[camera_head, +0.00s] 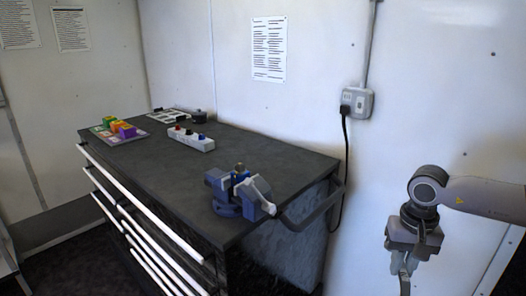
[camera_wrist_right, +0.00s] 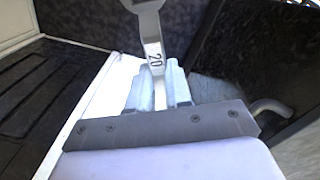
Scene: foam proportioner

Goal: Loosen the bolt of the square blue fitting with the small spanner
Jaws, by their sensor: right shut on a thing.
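My right gripper (camera_head: 404,266) hangs at the right of the head view, to the right of the workbench and apart from it. In the right wrist view its two fingers (camera_wrist_right: 164,88) are shut on a grey spanner (camera_wrist_right: 154,48) marked "20". The spanner's lower part also shows below the gripper in the head view (camera_head: 404,284). A blue vise-like device (camera_head: 226,208) with grey parts stands at the bench's near right corner. A small dark round part (camera_head: 240,168) sits on its top. I cannot make out a separate square blue fitting or its bolt. My left gripper is not in view.
The dark workbench (camera_head: 160,168) has white drawer handles along its front and a dark rail (camera_head: 312,212) at its right end. A cable (camera_head: 345,150) hangs from a wall socket.

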